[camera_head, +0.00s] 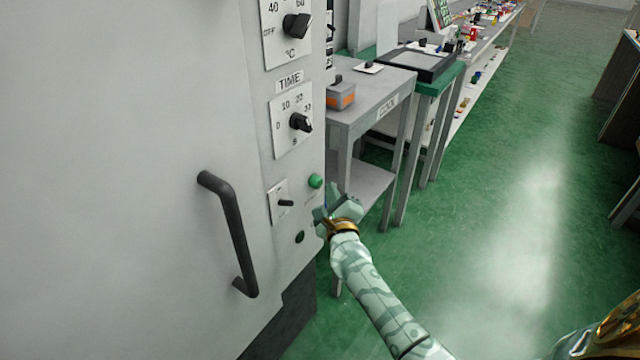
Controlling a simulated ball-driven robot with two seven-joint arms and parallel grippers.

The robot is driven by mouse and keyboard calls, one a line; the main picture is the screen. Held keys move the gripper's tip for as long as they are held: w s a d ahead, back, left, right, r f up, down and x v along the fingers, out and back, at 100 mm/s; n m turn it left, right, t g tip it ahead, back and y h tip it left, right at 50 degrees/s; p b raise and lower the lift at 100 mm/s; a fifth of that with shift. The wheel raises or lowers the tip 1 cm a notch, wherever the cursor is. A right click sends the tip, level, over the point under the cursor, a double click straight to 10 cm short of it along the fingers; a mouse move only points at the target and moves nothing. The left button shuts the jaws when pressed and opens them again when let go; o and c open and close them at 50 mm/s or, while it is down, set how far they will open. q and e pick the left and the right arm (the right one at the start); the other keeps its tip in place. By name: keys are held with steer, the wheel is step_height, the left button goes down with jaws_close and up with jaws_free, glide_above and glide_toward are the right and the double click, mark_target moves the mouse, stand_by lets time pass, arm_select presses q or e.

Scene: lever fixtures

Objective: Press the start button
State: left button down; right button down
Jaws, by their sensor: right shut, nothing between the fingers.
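A tall light-grey machine (140,200) fills the left side, with a control panel along its right edge. A bright green round button (315,181) sits low on the panel, beside a small black toggle switch (285,203). A darker green round button (299,237) sits below the switch. I cannot read a label that tells which is the start button. My right gripper (321,214) is shut and empty, just right of the panel, below the bright button and above and right of the dark one. I cannot tell whether it touches the panel. My left gripper is not in view.
A black door handle (232,235) sticks out from the machine. Above are a TIME knob (300,123) and a temperature knob (297,26). A grey table (375,100) with an orange-and-grey box (341,95) stands behind my gripper.

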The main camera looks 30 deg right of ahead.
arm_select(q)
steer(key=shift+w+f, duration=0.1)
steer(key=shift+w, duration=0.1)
arm_select(e)
steer(key=shift+w+a, duration=0.2)
steer(key=shift+w, duration=0.3)
stand_by(0.5)
